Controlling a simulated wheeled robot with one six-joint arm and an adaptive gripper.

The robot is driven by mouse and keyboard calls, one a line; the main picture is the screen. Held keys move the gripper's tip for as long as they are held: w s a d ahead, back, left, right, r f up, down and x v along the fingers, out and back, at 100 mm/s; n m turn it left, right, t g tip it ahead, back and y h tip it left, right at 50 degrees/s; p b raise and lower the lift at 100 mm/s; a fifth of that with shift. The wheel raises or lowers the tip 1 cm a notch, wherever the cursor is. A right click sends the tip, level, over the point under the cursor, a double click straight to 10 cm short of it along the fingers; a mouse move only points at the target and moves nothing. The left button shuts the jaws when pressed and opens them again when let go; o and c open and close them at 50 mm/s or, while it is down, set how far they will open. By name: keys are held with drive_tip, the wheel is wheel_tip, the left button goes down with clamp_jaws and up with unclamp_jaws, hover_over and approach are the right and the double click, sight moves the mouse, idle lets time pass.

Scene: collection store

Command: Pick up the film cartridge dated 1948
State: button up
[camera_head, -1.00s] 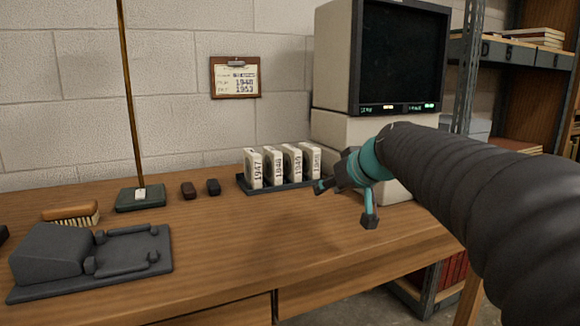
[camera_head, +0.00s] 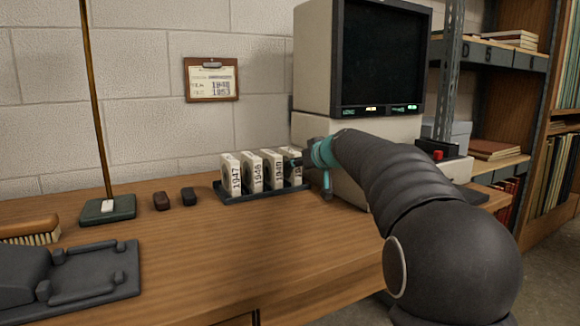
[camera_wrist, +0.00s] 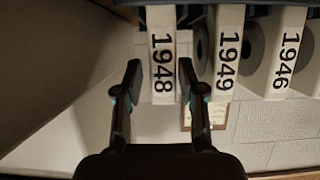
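Several cream film cartridges stand in a row in a dark tray (camera_head: 255,197). The cartridge dated 1948 (camera_wrist: 162,60) is the leftmost in the wrist view. It matches the right-end cartridge (camera_head: 295,177) in the head view, partly hidden behind my gripper. My gripper (camera_head: 312,168) is at that end of the row. In the wrist view my gripper (camera_wrist: 159,75) is open, with one finger on each side of the 1948 cartridge's near end. I cannot tell whether either finger touches it. The right finger lies towards the gap beside the 1949 cartridge (camera_wrist: 226,55).
The 1947 cartridge (camera_head: 236,175) and the 1946 cartridge (camera_wrist: 288,50) share the tray. A monitor (camera_head: 380,60) on a beige case stands close behind and right of my gripper. A clipboard (camera_head: 211,80) hangs on the wall. The desk in front of the tray is clear.

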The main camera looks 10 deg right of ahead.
drive_tip(key=shift+r+p+x, duration=0.2)
drive_tip(key=shift+p+x, duration=0.2)
drive_tip(key=shift+x, duration=1)
drive_tip(key=shift+r+p+x, duration=0.2)
drive_tip(key=shift+p+x, duration=0.2)
drive_tip(key=shift+x, duration=1)
drive_tip(key=shift+a, duration=0.2)
clamp_jaws()
